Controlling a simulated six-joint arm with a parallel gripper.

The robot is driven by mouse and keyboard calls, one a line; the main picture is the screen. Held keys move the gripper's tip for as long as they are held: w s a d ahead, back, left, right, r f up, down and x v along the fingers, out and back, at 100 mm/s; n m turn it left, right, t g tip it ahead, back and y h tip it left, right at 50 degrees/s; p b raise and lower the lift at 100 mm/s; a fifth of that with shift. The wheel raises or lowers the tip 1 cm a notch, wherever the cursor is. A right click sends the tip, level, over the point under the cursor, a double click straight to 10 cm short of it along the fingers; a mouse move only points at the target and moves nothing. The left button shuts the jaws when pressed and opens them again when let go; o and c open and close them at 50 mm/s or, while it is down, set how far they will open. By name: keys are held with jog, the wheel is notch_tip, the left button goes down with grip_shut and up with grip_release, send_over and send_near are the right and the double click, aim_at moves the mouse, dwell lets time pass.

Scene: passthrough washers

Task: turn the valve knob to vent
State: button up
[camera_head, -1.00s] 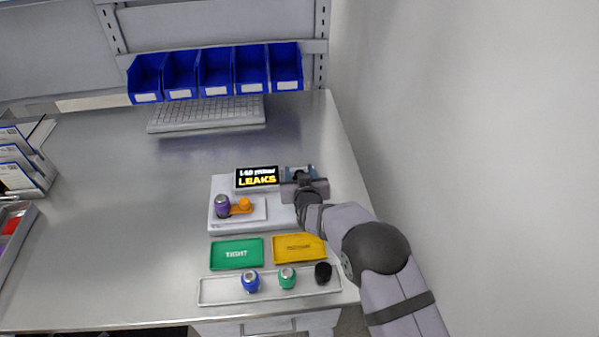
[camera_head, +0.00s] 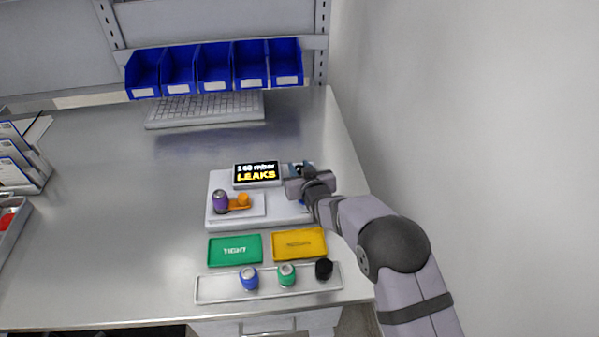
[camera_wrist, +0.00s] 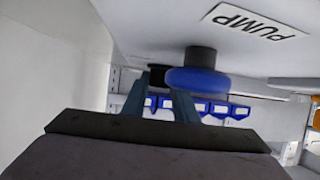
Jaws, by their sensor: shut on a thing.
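My gripper (camera_head: 297,186) is over the right end of the white test unit (camera_head: 273,208). In the wrist view, my gripper (camera_wrist: 158,92) has its fingertips closed about a dark part (camera_wrist: 157,77). This seems to be the valve knob's handle, though the fingers partly hide it. Beside it, by the right finger, is a round blue disc (camera_wrist: 198,82) on a dark grey hub (camera_wrist: 200,57). A PUMP label (camera_wrist: 252,22) is on the white surface near the hub. No vent marking can be read. In the head view my gripper mostly covers the valve.
The display (camera_head: 257,174) reads 160 mbar, LEAKS. A purple cylinder (camera_head: 220,202) and an orange part (camera_head: 240,202) sit on the unit. In front are a green TIGHT tray (camera_head: 235,258), a yellow tray (camera_head: 299,235) and a long tray (camera_head: 215,288) holding capped parts. A wall is at right.

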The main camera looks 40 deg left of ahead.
jog(key=shift+d+f+n+g+y+b, duration=0.1)
jog(key=shift+n+g+y+b, duration=0.25)
jog(key=shift+n+g, duration=0.15)
jog(key=shift+r+n+g+y+p, duration=0.2)
jog(key=shift+n+g+y+p, duration=0.15)
jog(key=shift+n+g, duration=0.25)
jog(key=shift+n+g+y+p, duration=0.3)
jog(key=shift+n+g+p, duration=0.4)
jog(key=shift+p, duration=0.1)
jog(key=shift+w+n+g+y+p, duration=0.1)
jog(key=shift+n+g+y+p, duration=0.35)
jog(key=shift+n+g, duration=0.4)
jog(key=shift+f+n+g+b, duration=0.25)
jog(key=shift+n+g+b, duration=0.5)
jog(key=shift+g, duration=0.2)
jog(key=shift+n+g+b, duration=0.6)
jog(key=shift+b, duration=0.55)
jog(key=shift+g+b, duration=0.3)
jog(key=shift+b, duration=0.1)
jog(key=shift+n+g+b, duration=0.3)
jog(key=shift+n+b, duration=0.1)
jog(key=shift+b, duration=0.4)
jog(key=shift+r+b, duration=0.25)
jog(key=shift+b, duration=0.1)
